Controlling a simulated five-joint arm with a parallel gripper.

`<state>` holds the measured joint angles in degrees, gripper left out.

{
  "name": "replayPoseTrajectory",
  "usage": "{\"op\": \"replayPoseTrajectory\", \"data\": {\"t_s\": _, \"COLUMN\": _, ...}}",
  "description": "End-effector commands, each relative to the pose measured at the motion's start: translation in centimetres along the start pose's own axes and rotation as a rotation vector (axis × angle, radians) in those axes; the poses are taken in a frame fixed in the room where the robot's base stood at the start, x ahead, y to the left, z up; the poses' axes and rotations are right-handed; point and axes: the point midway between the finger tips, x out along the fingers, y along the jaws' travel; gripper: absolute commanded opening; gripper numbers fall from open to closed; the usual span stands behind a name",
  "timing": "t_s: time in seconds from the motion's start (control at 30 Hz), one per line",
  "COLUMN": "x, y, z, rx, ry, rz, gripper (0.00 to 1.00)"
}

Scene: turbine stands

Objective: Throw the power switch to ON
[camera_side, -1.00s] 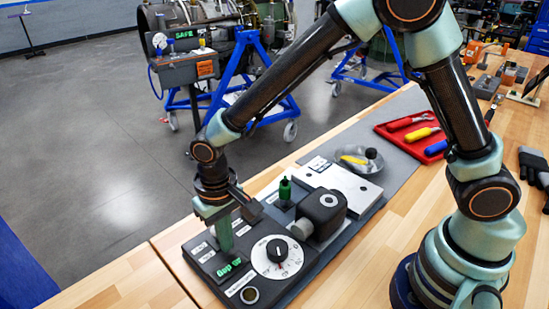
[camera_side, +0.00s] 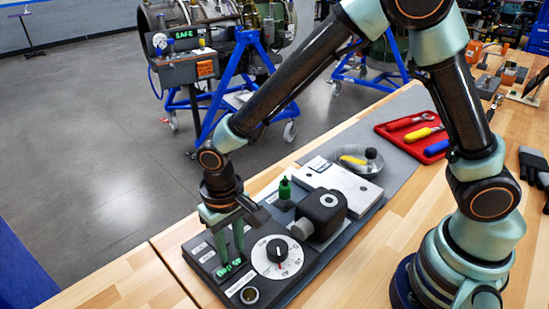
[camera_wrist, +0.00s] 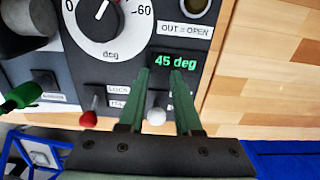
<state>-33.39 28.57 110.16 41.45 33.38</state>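A dark control panel (camera_side: 205,271) lies on the bench, with switches, a dial and a green display. In the wrist view, a white-tipped toggle (camera_wrist: 157,115) stands between the two green fingers of my gripper (camera_wrist: 161,75), with gaps on both sides. A red-tipped toggle (camera_wrist: 88,118) is to its left, beside a label starting "LOC". The white toggle's label is mostly hidden by a finger, so I cannot read which is the power switch. In the side view, my gripper (camera_side: 229,256) is open and points down over the panel, hiding its switches.
The display (camera_wrist: 175,62) reads "45 deg". A round dial (camera_side: 277,255) sits beside it. A red tool tray (camera_side: 399,124) is farther back. Bare wood lies in front of the panel.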

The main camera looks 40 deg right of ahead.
Motion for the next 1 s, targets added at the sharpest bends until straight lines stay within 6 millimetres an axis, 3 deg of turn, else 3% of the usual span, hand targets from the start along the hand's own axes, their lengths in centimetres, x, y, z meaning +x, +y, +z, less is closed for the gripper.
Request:
{"op": "replayPoseTrajectory", "data": {"t_s": 0.13, "x": 0.0, "y": 0.0, "z": 0.0, "rx": 0.0, "ry": 0.0, "rz": 0.0, "gripper": 0.32}}
{"op": "replayPoseTrajectory", "data": {"t_s": 0.2, "x": 0.0, "y": 0.0, "z": 0.0, "rx": 0.0, "ry": 0.0, "rz": 0.0, "gripper": 0.42}}
{"op": "replayPoseTrajectory", "data": {"t_s": 0.5, "x": -0.1, "y": 0.0, "z": 0.0, "rx": 0.0, "ry": 0.0, "rz": 0.0, "gripper": 0.42}}
{"op": "replayPoseTrajectory", "data": {"t_s": 1.0, "x": -3.6, "y": 0.0, "z": 0.0, "rx": 0.0, "ry": 0.001, "rz": -0.001, "gripper": 0.42}}
